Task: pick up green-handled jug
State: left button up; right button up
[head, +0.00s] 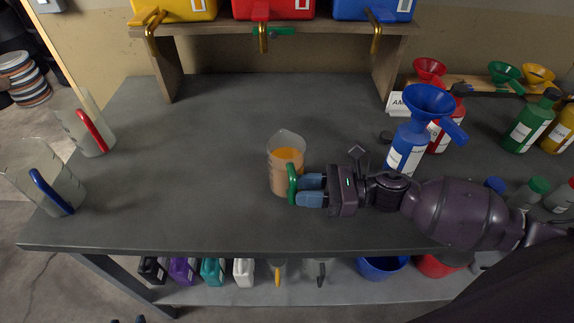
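The green-handled jug (285,158) is a clear beaker holding orange liquid, upright on the grey workbench (200,190). Its green handle (292,180) faces right, toward my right gripper. My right gripper (298,190) comes in from the right, level with the handle. Its two blue fingers lie close together with a narrow gap, their tips at or touching the handle. Whether they are closed on the handle cannot be told. The jug appears to rest on the bench. My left gripper is not in view.
A red-handled jug (82,125) and a blue-handled jug (45,172) stand at the left. A blue funnel (428,101) sits in a blue bottle (404,150) behind my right arm. A shelf with yellow, red and blue containers (272,9) spans the back. The bench's left middle is clear.

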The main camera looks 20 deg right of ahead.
jog(key=shift+p+x, duration=0.45)
jog(key=shift+x, duration=1.85)
jog(key=shift+w, duration=0.1)
grip_shut()
